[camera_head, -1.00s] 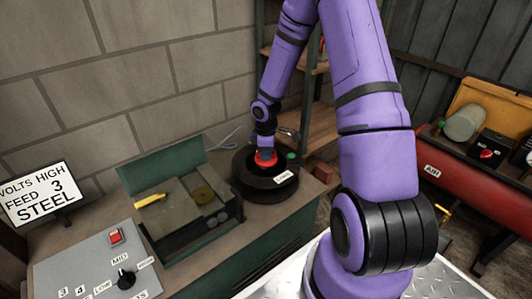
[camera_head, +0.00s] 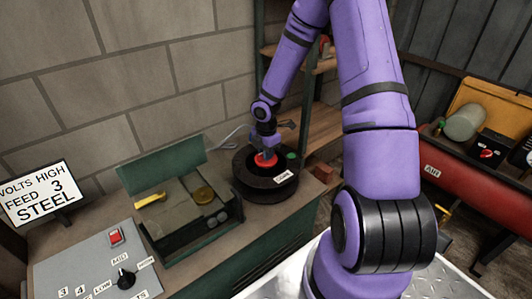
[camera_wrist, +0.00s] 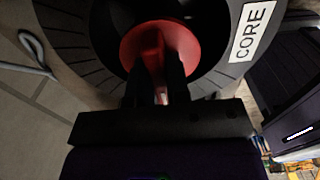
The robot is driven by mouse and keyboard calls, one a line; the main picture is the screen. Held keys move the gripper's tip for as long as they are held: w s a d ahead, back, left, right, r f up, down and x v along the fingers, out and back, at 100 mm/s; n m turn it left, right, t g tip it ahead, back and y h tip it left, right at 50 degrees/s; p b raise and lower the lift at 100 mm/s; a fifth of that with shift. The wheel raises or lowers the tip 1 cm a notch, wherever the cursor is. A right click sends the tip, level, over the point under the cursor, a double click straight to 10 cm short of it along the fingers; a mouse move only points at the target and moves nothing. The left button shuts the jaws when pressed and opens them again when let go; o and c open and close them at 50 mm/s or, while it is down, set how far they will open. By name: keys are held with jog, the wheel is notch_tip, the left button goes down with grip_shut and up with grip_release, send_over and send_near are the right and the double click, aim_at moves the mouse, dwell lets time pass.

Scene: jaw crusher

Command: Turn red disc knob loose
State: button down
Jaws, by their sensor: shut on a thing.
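The red disc knob (camera_head: 265,160) sits in the middle of a black round housing (camera_head: 252,186) with a white label. In the wrist view the knob (camera_wrist: 183,42) is a red disc with a raised bar, and the label on the housing (camera_wrist: 215,78) reads "CORE". My gripper (camera_wrist: 160,68) comes down on the knob from above, its two dark fingers on either side of the raised bar. It is shut on the knob. The fingers hide part of the disc. In the head view my gripper (camera_head: 267,152) is small.
A green open box (camera_head: 190,215) with a brass disc stands left of the housing on the bench. A grey control panel (camera_head: 95,270) and a sign (camera_head: 42,194) are at lower left. A red tank marked AIR (camera_head: 470,185) is at right. A grey cable (camera_wrist: 35,50) lies beside the housing.

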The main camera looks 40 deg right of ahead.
jog(key=shift+s+f, duration=0.1)
jog(key=shift+s, duration=0.05)
jog(key=c, duration=1)
grip_release()
notch_tip(320, 180, up, 12)
jog(key=shift+r, duration=0.1)
